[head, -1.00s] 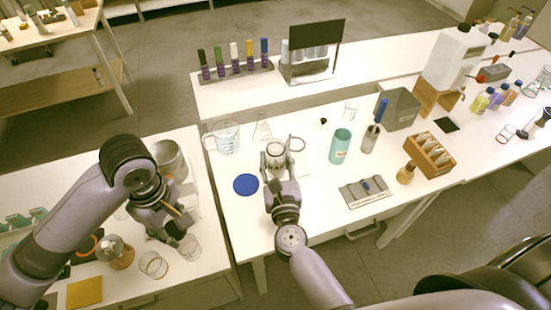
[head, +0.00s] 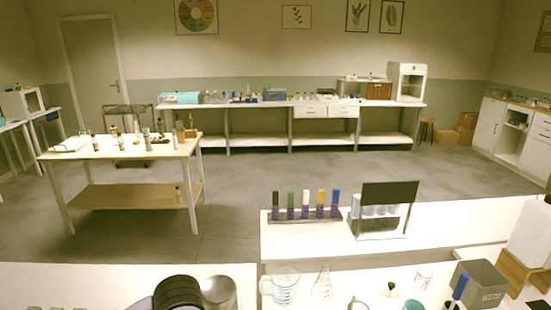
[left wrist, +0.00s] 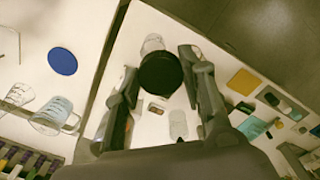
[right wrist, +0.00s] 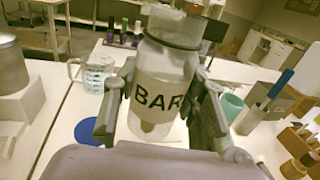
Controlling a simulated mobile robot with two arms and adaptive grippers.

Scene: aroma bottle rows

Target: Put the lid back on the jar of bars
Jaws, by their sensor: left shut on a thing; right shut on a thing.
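The jar (right wrist: 160,95), clear with a white label reading "BAR", stands upright between my right gripper's fingers in the right wrist view. My right gripper (right wrist: 160,112) is shut on it. A brown shape shows low inside the glass. The jar's mouth is near the picture's top edge, and I cannot tell clearly what is at it. In the left wrist view, a dark round lid (left wrist: 160,74) sits between the fingers of my left gripper (left wrist: 162,82), which is shut on it. It is apart from the jar.
A blue disc (left wrist: 62,61) lies on the bench, with a glass beaker (right wrist: 95,72) near it. A tube rack (head: 305,215), a grey bin (head: 482,283) and a teal cup (right wrist: 231,106) stand around. A metal pot (head: 219,292) is on the left bench.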

